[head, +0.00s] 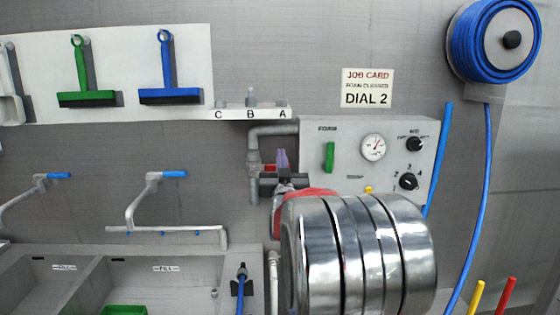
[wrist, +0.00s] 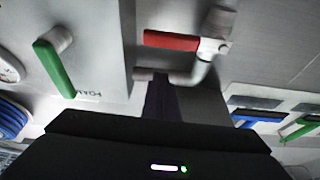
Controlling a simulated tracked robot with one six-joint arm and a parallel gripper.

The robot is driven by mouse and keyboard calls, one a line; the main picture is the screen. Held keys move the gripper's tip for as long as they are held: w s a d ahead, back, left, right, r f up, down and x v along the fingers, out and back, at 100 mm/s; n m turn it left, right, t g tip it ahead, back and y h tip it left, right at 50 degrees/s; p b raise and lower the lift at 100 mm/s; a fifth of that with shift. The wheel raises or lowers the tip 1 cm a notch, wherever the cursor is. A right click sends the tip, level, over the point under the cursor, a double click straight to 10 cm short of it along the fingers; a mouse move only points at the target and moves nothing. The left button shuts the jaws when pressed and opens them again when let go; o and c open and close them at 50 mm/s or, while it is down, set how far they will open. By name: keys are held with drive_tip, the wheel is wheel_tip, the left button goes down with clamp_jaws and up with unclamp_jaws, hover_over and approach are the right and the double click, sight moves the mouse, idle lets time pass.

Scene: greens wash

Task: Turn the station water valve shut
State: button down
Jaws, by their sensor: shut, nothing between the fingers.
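The water valve has a red lever handle (wrist: 172,41) on a grey pipe fitting (wrist: 215,46). In the wrist view the lever lies crosswise to the pipe and points toward the panel side. In the head view the red valve (head: 267,168) sits on the pipe left of the grey panel, partly hidden by my gripper. My gripper (head: 282,158) is shut and empty, right beside the valve.
The grey station panel (head: 348,128) carries a green lever (head: 329,157), a gauge (head: 373,147) and dials close to the right of the valve. A shelf (head: 240,113) marked C, B, A is above. A blue hose reel (head: 497,42) hangs at right, sinks are lower left.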

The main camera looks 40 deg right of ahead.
drive_tip(key=v, duration=0.8)
drive_tip(key=shift+s, duration=0.2)
drive_tip(key=shift+f, duration=0.1)
wheel_tip(320, 180, down, 9)
drive_tip(key=w+g+y, duration=0.1)
drive_tip(key=g+y, duration=0.2)
drive_tip(key=s+a+f+n+g+y, duration=0.2)
drive_tip(key=s+a+f+g+y, duration=0.3)
drive_tip(key=a+f, duration=0.55)
drive_tip(key=s+a+n+g+y, duration=0.1)
drive_tip(key=s+a+n+y, duration=0.1)
drive_tip(key=s+a, duration=0.7)
drive_tip(key=s+a+n+g+y, duration=0.2)
drive_tip(key=s+a, duration=0.8)
drive_tip(key=a, duration=0.7)
drive_tip(key=shift+s+r+n+g+y, duration=0.3)
drive_tip(key=shift+r+n+y, duration=0.15)
drive_tip(key=shift+n+y, duration=0.35)
